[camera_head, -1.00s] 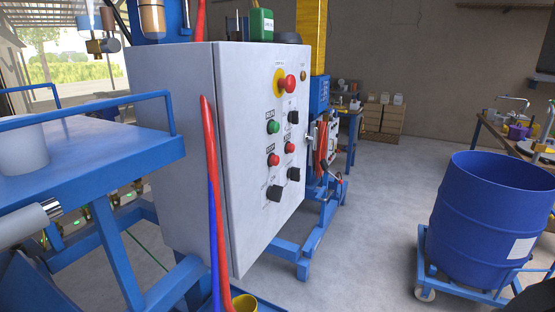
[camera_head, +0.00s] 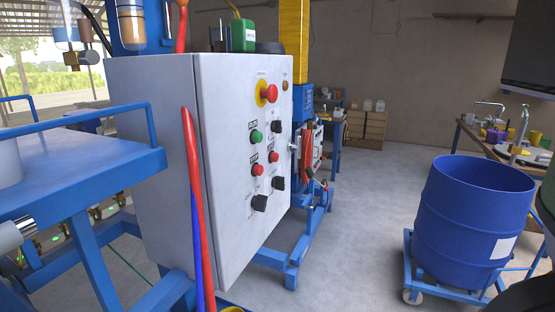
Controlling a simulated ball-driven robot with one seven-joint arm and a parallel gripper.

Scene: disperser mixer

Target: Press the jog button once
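A pale grey control cabinet (camera_head: 225,240) stands left of centre, its front panel seen at a slant. Near its top is a red emergency stop (camera_head: 270,93) on a yellow plate. Below it sit a green button (camera_head: 256,137), a red button (camera_head: 257,169) and another red button (camera_head: 274,156) to the right. Black knobs are at the upper right (camera_head: 277,126), lower right (camera_head: 278,182) and lower left (camera_head: 259,203). The labels are too small to read, so I cannot tell which control is the jog button. My gripper is not in view.
Red and blue poles (camera_head: 194,170) rise before the cabinet's left edge. A blue table (camera_head: 85,165) stands at left. A blue drum (camera_head: 470,225) sits on a wheeled blue dolly (camera_head: 440,287) at right. The floor (camera_head: 360,215) between cabinet and drum is clear.

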